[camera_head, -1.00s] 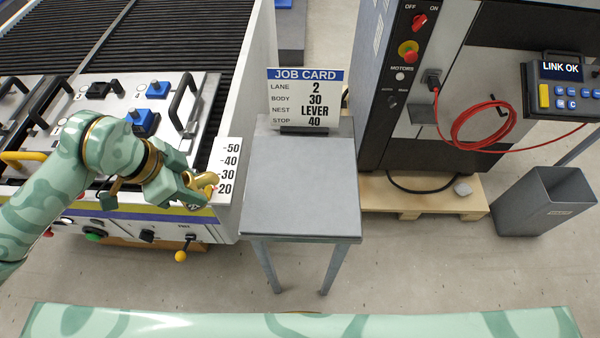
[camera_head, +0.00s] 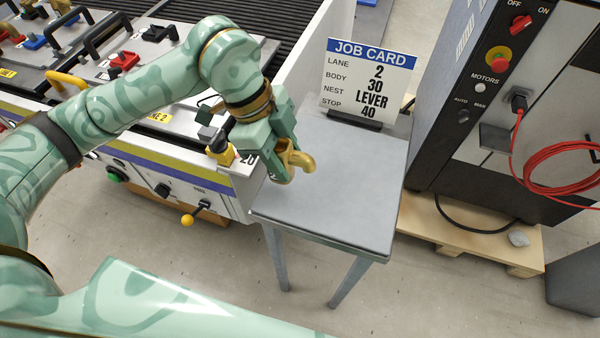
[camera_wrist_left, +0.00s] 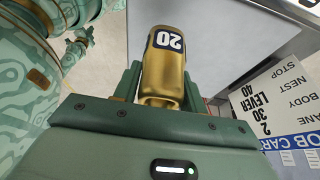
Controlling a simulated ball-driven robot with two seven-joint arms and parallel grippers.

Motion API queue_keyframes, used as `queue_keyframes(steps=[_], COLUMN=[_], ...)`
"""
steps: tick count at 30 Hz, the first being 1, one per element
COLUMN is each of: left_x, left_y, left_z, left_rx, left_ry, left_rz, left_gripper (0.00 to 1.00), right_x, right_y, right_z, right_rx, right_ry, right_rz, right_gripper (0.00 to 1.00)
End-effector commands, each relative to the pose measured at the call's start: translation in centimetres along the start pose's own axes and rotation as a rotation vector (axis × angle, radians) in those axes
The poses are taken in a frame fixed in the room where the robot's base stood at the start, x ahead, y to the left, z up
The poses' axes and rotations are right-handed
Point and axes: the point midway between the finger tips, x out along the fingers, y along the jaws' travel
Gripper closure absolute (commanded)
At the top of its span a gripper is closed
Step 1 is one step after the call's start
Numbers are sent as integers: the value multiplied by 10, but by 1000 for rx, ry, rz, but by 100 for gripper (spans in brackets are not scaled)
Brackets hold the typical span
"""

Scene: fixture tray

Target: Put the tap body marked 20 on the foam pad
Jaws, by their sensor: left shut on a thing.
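The brass tap body (camera_head: 297,160) is in my left gripper (camera_head: 282,154), at the left part of the grey foam pad (camera_head: 345,200) in the head view. The pad lies on top of a small grey stand. I cannot tell whether the tap body touches the pad; its underside is hidden.
A job card (camera_head: 367,82) stands at the back of the stand and reads lane 2, body 30, nest lever, stop 40. The fixture bench (camera_head: 200,178) borders the stand on the left. A control cabinet (camera_head: 455,150) with a red cable stands right. Most of the pad is clear.

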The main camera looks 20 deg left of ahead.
Motion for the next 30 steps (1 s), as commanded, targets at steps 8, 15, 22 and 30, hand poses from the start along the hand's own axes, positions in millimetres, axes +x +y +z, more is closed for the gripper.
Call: queue_keyframes(steps=[8,15,22,30], left_x=[25,60,60,63], left_y=[-6,-7,-7,-7], left_z=[-8,2,2,3], left_rx=[1,-1,1,0], left_ry=[2,1,1,0], left_rz=[-2,2,-4,-2], left_gripper=[100,100,100,37], right_x=[7,22,20,20], right_y=[-1,-1,-1,-1], right_z=[3,9,9,9], right_rx=[0,-1,-1,-2], right_ry=[-6,-20,-19,-19], right_rz=[-2,-5,-4,-4], right_gripper=[100,100,100,100])
